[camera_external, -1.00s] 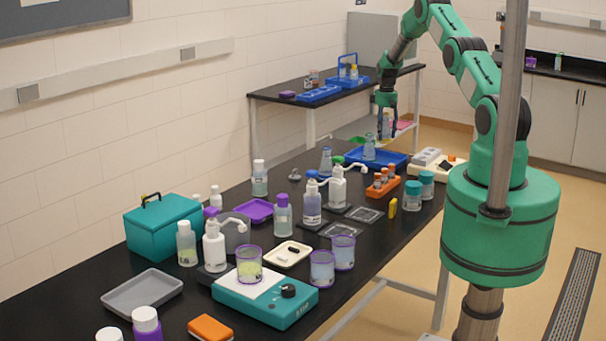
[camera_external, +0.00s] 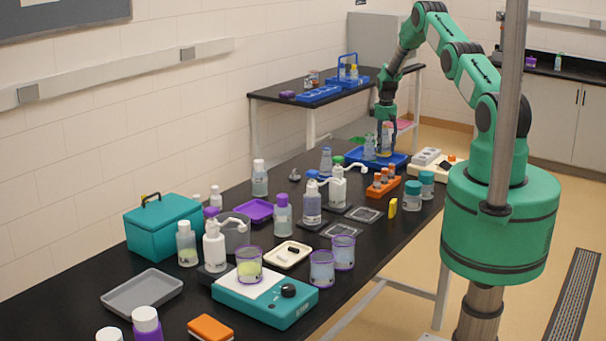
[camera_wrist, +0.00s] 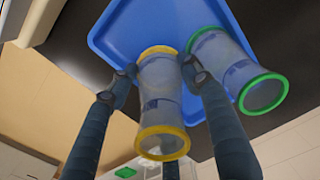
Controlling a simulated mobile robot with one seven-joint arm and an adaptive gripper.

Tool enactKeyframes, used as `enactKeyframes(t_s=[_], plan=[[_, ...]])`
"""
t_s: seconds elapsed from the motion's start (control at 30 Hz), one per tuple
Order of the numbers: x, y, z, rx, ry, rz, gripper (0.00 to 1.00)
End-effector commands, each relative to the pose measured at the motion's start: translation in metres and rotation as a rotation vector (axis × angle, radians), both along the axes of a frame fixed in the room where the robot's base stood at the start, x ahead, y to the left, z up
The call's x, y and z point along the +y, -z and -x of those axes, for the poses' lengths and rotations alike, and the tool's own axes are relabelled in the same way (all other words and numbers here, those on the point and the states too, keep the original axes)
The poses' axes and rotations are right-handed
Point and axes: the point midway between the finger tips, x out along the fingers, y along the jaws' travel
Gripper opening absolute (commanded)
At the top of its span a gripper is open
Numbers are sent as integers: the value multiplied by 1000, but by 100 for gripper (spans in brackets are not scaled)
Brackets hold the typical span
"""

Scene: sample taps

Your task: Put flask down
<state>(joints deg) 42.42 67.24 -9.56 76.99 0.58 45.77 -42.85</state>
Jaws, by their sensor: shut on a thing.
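My gripper (camera_external: 386,136) is shut on a clear flask with yellow rims (camera_wrist: 160,92), with one dark finger on each side of it in the wrist view. The flask also shows between the fingers in the external view (camera_external: 387,146). It is over the blue tray (camera_external: 402,160), seen in the wrist view too (camera_wrist: 128,25). I cannot tell whether its base touches the tray. A second clear flask, with green rims (camera_wrist: 236,66), stands on the tray close beside the held flask and the right-hand finger; it is left of my gripper in the external view (camera_external: 369,147).
A white device (camera_external: 437,164) is just right of the tray. An orange rack with small bottles (camera_external: 383,188), a blue-capped flask (camera_external: 326,161) and a white pump bottle (camera_external: 337,187) stand nearer the camera. A second bench (camera_external: 275,94) is behind.

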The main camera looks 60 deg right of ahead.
Motion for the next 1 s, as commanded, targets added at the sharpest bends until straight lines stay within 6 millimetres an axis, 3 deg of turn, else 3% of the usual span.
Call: enactKeyframes(t_s=[0.23,0.7,0.73,0.8,1.0], plan=[[-1,19,-1,-2,0,2,27],[-1,24,-1,-2,0,2,26],[-1,24,-1,-2,0,1,52],[-1,24,-1,-2,0,1,66],[-1,23,-1,-1,0,1,67]])
